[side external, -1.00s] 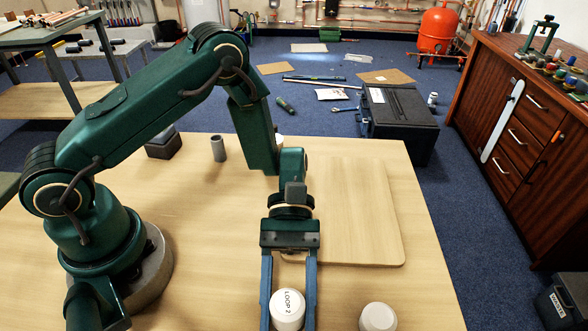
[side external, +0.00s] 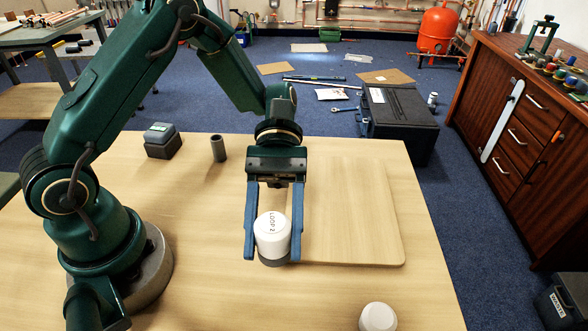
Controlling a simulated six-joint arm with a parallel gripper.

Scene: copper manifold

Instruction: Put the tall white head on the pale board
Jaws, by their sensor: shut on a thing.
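My gripper (side external: 273,256) is shut on a white head marked "LOOP 2" (side external: 272,228), which has a grey lower band. One blue finger is on each side of it, and the head looks upright. The pale board (side external: 350,215) lies flat on the table, right of the held head. The head overlaps the board's near left corner in the picture; I cannot tell how high it is. A second white head (side external: 377,317) stands near the front edge of the picture, cut off at the bottom.
The board's visible top is bare. A black case (side external: 398,110) is on the floor behind the table.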

